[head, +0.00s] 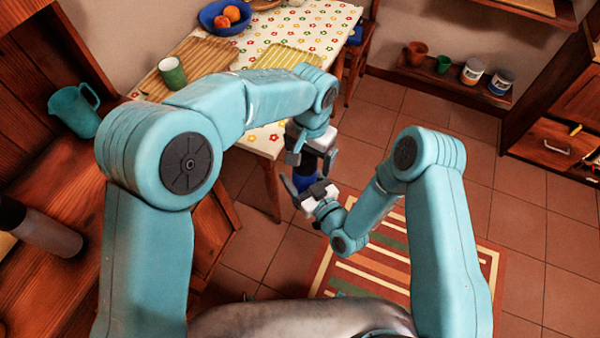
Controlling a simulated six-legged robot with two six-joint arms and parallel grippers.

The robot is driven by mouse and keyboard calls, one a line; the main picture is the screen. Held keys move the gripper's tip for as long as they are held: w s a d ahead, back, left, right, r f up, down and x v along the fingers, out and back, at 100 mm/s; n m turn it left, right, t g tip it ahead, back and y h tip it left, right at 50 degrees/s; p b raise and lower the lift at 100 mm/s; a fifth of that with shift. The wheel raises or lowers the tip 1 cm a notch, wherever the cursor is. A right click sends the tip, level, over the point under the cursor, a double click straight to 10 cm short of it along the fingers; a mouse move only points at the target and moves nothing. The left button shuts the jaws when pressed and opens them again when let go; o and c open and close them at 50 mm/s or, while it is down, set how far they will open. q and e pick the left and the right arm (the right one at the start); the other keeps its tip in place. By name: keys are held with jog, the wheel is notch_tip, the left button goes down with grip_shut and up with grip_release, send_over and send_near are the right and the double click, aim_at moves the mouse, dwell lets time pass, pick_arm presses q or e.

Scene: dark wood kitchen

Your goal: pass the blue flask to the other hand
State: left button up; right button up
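The blue flask (304,182) is in the air near the middle of the head view, beside the table corner. Only a small blue part of it shows between my two grippers. My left gripper (311,158) comes down from above, with its fingers around the flask's upper end, and looks shut on it. My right gripper (306,188) reaches up from the lower right and is at the flask's lower part, very close to the left one. Whether its fingers touch the flask is hidden.
A table with a flowered cloth (335,22) holds a blue fruit bowl (225,17) and a green cup (172,73). A striped rug (375,262) lies on open tiled floor. A low shelf (440,80) holds pots.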

pick_arm(q)
notch_tip(320, 180, up, 12)
jog(key=shift+a+f, duration=0.1)
jog(key=shift+f, duration=0.05)
jog(key=w+a+f+n+t+h, duration=0.3)
jog(key=w+a+f+n+h, duration=0.25)
jog(key=a+f, duration=0.35)
jog(key=s+a+f+n+y, duration=0.1)
jog(key=s+a+f, duration=0.2)
jog(key=f, duration=0.3)
jog(key=s+a+f+n+y, duration=0.1)
jog(key=s+a+f+n, duration=0.15)
jog(key=f, duration=0.35)
jog(key=s+a+f+g, duration=0.1)
jog(key=s+f, duration=0.5)
jog(key=s, duration=0.4)
jog(key=s+f+g, duration=0.1)
jog(key=s+f, duration=0.4)
jog(key=s, duration=0.5)
jog(key=shift+s+a+f+g, duration=0.15)
jog(key=shift+a+f+g, duration=0.15)
jog(key=shift+a+f, duration=0.1)
jog(key=shift+h, duration=0.25)
